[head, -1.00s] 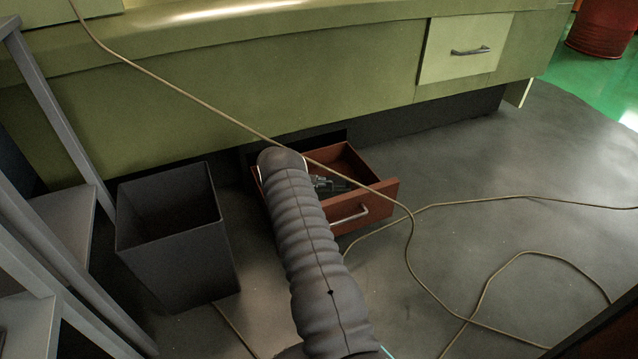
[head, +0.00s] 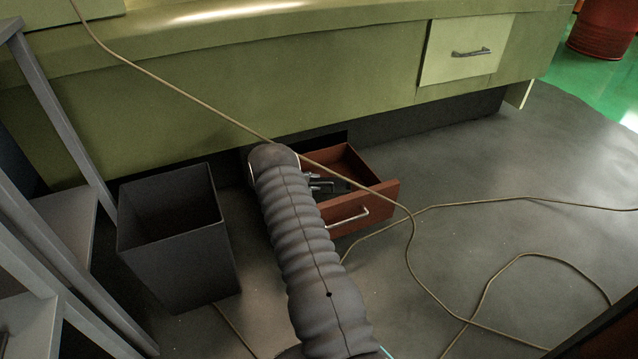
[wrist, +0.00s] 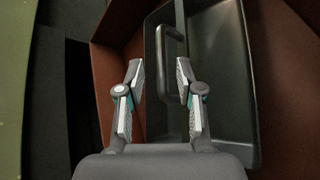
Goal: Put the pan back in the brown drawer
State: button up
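The brown drawer (head: 384,206) is pulled out under the green bench, seen in the head view. Its reddish-brown wall (wrist: 284,90) shows at the right of the wrist view. The pan (wrist: 220,70) is a dark, rectangular dish with a loop handle on its left side; it lies within the drawer's walls in the wrist view. In the head view it is mostly hidden by my arm and gripper. My gripper (wrist: 160,70) is open, its fingertips apart, with the handle's bar showing between them. I cannot tell how far above the handle they are.
A dark open bin (head: 185,240) stands left of my arm. A thin cable (head: 195,98) crosses in front of the bench and over the drawer in the head view, then runs along the floor. A grey metal frame (head: 62,115) is at the left.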

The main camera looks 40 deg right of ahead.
jog(key=s+v, duration=0.1)
jog(key=v, duration=0.7)
jog(key=s+a+r+m+t+y, duration=0.15)
jog(key=s+a+r, duration=0.3)
jog(key=r, duration=0.55)
jog(key=s+a+r+m+y, duration=0.1)
jog(key=s+a+r+y, duration=0.3)
jog(key=r, duration=0.6)
jog(key=s+a+r+m, duration=0.25)
jog(key=a+r, duration=0.35)
jog(key=r, duration=0.3)
jog(key=s+a+r+t+y, duration=0.1)
jog(key=s+a+r+y, duration=0.1)
jog(key=s+a, duration=0.4)
jog(key=s+a+r+m+t+y, duration=0.1)
jog(key=s+a, duration=0.5)
jog(key=s, duration=0.7)
jog(key=s+a+r+t+y, duration=0.3)
jog(key=s+a, duration=0.3)
jog(key=s, duration=0.4)
jog(key=shift+r+m+y, duration=0.35)
jog(key=shift+r+m, duration=0.05)
jog(key=shift+r, duration=0.35)
jog(key=shift+s, duration=0.15)
